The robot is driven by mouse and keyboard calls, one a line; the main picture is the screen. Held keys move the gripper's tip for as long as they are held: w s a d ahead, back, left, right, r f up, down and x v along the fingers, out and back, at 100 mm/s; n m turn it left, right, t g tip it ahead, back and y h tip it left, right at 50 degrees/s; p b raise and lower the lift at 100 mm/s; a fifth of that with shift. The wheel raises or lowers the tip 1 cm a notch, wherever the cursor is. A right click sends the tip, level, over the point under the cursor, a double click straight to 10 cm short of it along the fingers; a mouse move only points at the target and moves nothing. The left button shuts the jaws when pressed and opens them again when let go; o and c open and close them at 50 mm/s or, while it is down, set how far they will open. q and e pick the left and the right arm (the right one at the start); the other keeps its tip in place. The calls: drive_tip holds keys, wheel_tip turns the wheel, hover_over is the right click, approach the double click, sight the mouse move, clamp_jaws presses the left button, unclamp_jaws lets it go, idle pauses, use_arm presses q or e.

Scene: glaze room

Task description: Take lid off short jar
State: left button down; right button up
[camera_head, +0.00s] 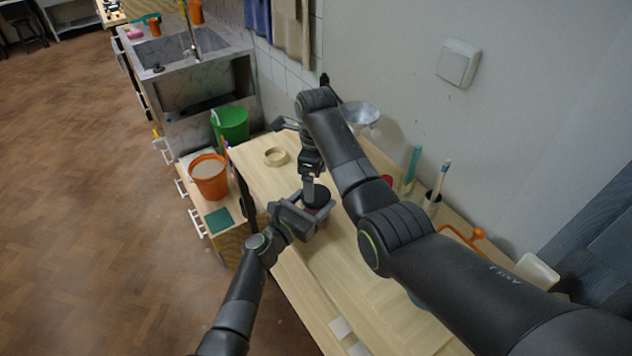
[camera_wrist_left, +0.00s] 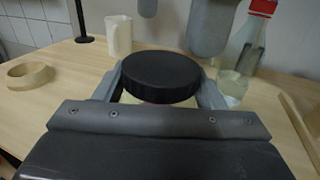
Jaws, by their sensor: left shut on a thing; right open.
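The short jar (camera_wrist_left: 158,101) has a wide black lid (camera_wrist_left: 160,76) on top, and only a pale strip of its body shows below the lid in the left wrist view. The lid (camera_head: 319,196) also shows in the head view, over the wooden worktop. My left gripper (camera_head: 312,212) is shut on the jar, with a finger on each side below the lid. My right gripper (camera_head: 310,182) points down close by the lid. Its two grey fingers (camera_wrist_left: 178,18) stand apart above and behind the lid in the left wrist view; no contact is visible.
A wooden ring (camera_head: 275,157) lies on the worktop (camera_head: 252,156). A clear bottle with a red cap (camera_wrist_left: 243,52) and a pale container (camera_wrist_left: 119,36) stand behind the jar. A brush cup (camera_head: 431,203) is near the wall. Orange (camera_head: 209,178) and green (camera_head: 231,124) buckets stand left.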

sight(316, 194)
wheel_tip(316, 194, up, 2)
drive_tip(key=shift+r+m, duration=0.25)
drive_tip(key=shift+m, duration=0.95)
drive_tip(key=shift+r+m, duration=0.2)
drive_tip(key=shift+m, duration=0.2)
wheel_tip(316, 194, down, 8)
drive_tip(key=shift+r, duration=0.2)
use_arm(q)
drive_tip(key=shift+f, duration=0.1)
use_arm(e)
drive_tip(key=c, duration=1)
drive_tip(key=shift+n, duration=1.6)
drive_tip(key=o, duration=1.1)
drive_tip(key=shift+c, duration=0.2)
